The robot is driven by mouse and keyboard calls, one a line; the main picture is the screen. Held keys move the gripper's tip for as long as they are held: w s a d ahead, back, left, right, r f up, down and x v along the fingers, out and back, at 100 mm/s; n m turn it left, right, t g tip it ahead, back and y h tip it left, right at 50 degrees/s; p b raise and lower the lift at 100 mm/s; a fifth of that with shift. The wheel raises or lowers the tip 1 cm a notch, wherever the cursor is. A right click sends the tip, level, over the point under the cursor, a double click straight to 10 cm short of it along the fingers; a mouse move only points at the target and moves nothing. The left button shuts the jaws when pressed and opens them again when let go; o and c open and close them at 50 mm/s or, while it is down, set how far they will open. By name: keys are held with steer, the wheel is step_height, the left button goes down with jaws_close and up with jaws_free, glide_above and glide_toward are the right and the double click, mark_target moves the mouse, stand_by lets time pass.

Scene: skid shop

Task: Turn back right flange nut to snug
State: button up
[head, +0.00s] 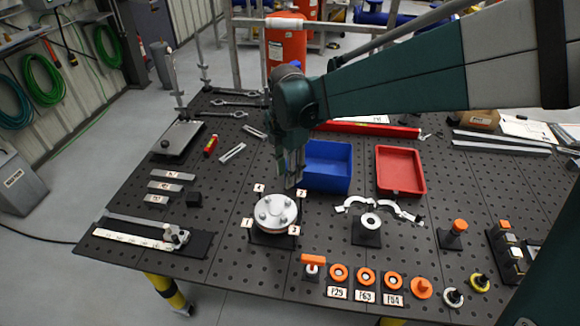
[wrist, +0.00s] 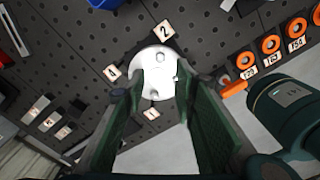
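The round pale flange (head: 275,212) stands on a dark base on the perforated table, with studs and nuts on top and number cards 1 to 4 around it. The back right flange nut (head: 288,202) is by card 2 (head: 301,194). In the wrist view the flange (wrist: 145,63) shows ahead of the fingers, with a nut (wrist: 160,57) on its card 2 side. My gripper (head: 292,184) points down just above the back right of the flange. In the wrist view its two green fingers (wrist: 160,88) are apart with nothing between them. The right finger hides part of the flange's edge.
A blue bin (head: 328,166) stands just behind my gripper, with a red tray (head: 400,170) to its right. A stand with a ring and white clamp halves (head: 370,222) is right of the flange. Orange-ringed parts (head: 365,277) line the front edge. A caliper-like tool (head: 135,235) lies left.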

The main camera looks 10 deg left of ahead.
mark_target(289, 200)
stand_by(0.3)
steer(key=f+m, duration=0.1)
steer(key=m, duration=0.9)
steer(key=f+m+p, duration=0.1)
steer(key=m, duration=1)
steer(key=f+m+p, duration=0.1)
steer(key=m, duration=0.9)
steer(key=shift+w+d+f+m, duration=0.15)
steer(key=shift+w+f+m, duration=0.05)
steer(key=shift+f+m, duration=0.2)
steer(key=m, duration=0.4)
steer(key=shift+f, duration=0.25)
steer(key=shift+f, duration=0.1)
steer(key=shift+f+p, duration=0.35)
steer(key=shift+f, duration=3.45)
